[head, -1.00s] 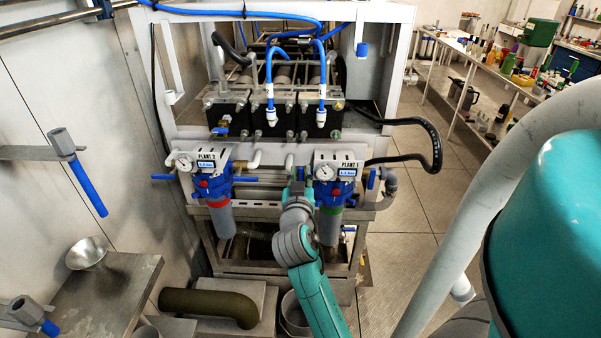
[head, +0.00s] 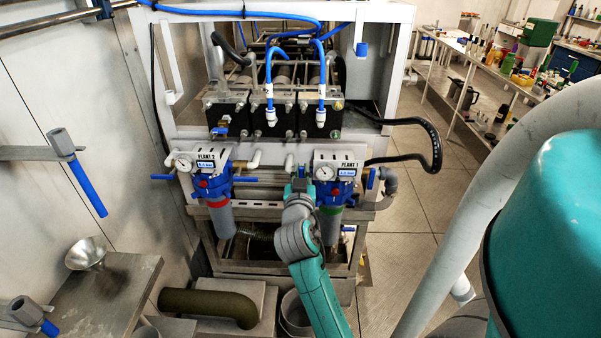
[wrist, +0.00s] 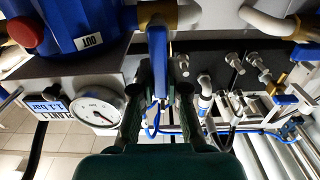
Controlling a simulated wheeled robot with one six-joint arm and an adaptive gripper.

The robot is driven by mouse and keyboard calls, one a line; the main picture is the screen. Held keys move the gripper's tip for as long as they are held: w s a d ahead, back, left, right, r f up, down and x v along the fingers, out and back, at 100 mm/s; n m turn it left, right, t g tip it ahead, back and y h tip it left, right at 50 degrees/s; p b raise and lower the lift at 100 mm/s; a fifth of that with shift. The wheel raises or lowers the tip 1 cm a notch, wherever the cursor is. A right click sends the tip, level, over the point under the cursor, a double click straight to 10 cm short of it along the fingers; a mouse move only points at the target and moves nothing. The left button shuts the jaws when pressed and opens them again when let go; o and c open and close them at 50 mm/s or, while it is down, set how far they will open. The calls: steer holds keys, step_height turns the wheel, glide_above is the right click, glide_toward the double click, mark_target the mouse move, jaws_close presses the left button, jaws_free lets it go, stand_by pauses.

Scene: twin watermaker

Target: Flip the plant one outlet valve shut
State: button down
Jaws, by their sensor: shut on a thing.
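The Plant 1 filter unit (head: 335,193) has a blue head under a white panel with a gauge, at the middle right in the head view. My gripper (head: 298,186) is at the left side of this unit, and my arm hides most of the valve there. In the wrist view a blue valve lever (wrist: 157,50) hangs from a brass fitting (wrist: 168,14) beside the blue housing marked OUT (wrist: 90,41). The lever stands crosswise to the short pipe. My gripper's dark fingers (wrist: 158,100) are on either side of the lever, shut on it.
The Plant 1 gauge (wrist: 98,107) and its display are close to my fingers. The Plant 2 filter unit (head: 212,187) stands to the left with blue levers. A black hose (head: 430,140) loops out at the right. Open floor (head: 410,250) lies right of the frame.

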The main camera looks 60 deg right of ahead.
steer(key=c, duration=1.4)
jaws_free()
steer(key=shift+c, duration=0.2)
steer(key=v, duration=1.2)
